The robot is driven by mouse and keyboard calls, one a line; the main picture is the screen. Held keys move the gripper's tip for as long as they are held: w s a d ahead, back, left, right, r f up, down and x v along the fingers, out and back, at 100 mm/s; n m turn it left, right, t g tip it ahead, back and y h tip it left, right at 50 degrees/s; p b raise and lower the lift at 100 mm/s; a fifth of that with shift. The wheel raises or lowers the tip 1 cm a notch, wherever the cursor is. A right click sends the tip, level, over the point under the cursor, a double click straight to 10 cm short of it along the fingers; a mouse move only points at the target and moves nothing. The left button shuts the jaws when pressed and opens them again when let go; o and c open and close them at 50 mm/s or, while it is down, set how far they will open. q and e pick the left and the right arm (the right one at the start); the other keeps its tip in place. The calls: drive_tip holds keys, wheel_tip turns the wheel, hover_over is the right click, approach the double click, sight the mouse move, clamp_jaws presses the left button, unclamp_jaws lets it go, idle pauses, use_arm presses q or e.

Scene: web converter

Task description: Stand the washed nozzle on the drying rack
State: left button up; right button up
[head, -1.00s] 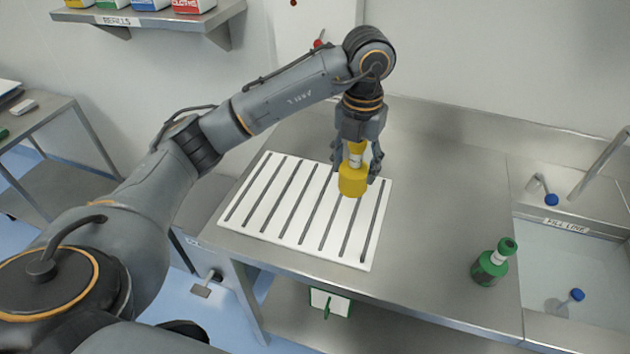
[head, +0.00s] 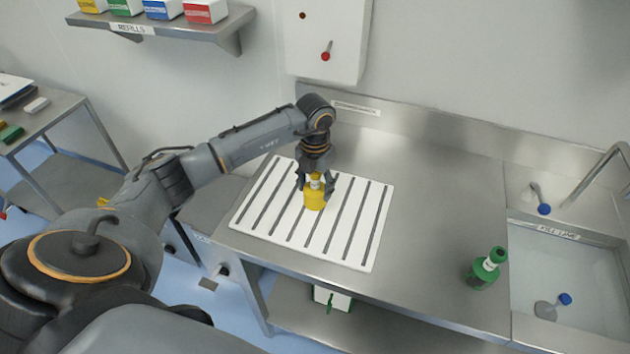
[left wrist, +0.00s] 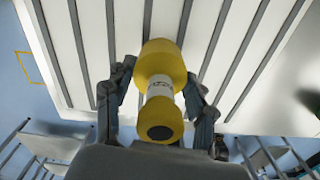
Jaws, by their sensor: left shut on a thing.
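The nozzle (head: 315,200) is yellow with a wide round body and a pale collar. My left gripper (head: 316,184) is shut on it near the collar. In the left wrist view the nozzle (left wrist: 163,62) sits between the fingers (left wrist: 160,95), with a yellow end with a dark centre toward the camera and the wide body toward the rack. The nozzle looks roughly upright over the middle of the white slotted drying rack (head: 340,256), which also fills the top of the left wrist view (left wrist: 210,22). I cannot tell whether its base touches the rack. My right gripper is not in view.
The rack lies on a steel counter (head: 430,220). A green bottle (head: 487,268) stands to the right, before the sink (head: 575,265) with blue-capped items and a tap (head: 600,170). The counter between rack and bottle is clear. A wall shelf (head: 165,22) holds coloured boxes.

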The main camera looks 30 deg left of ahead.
use_arm(q)
drive_tip(key=shift+f, duration=0.2)
drive_tip(key=o, duration=1.2)
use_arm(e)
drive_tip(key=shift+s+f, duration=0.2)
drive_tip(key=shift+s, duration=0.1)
use_arm(q)
drive_tip(key=shift+r, duration=0.1)
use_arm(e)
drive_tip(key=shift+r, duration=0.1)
use_arm(q)
drive_tip(key=shift+r, duration=0.2)
wheel_tip(320, 180, up, 11)
drive_tip(key=b, duration=0.4)
drive_tip(key=shift+f, duration=0.2)
drive_tip(key=shift+r, duration=0.6)
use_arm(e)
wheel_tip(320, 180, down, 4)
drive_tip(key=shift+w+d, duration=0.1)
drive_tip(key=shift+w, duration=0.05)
